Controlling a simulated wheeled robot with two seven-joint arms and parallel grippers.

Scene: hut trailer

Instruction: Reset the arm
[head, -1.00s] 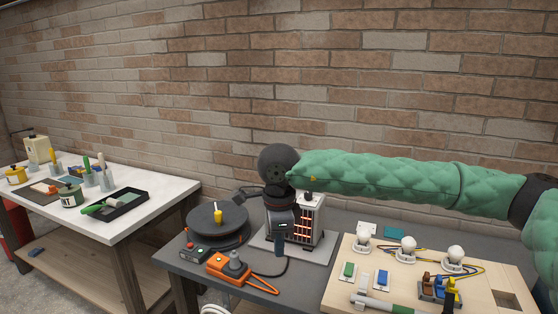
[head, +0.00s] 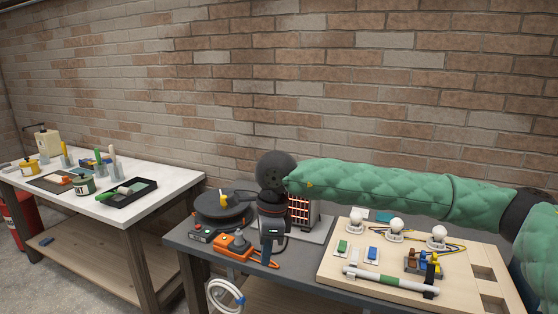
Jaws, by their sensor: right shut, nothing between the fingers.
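My right arm comes in from the right in a green padded sleeve and ends in a black round wrist. My right gripper (head: 267,261) hangs down from it, dark and narrow, with its fingers together and nothing held. It shows in front of a small heater with glowing orange bars (head: 300,211) and hides its left part. The fingertips overlap the orange tool (head: 235,245) in the picture; I cannot tell whether they touch it. My left gripper is not in view.
The grey bench (head: 190,236) carries a round dark turntable (head: 222,207). A wooden board (head: 340,268) to the right holds bulbs, switches and a white-and-green tube (head: 375,279). A white table (head: 185,180) with jars and a black tray (head: 130,192) stands left. A brick wall closes the back.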

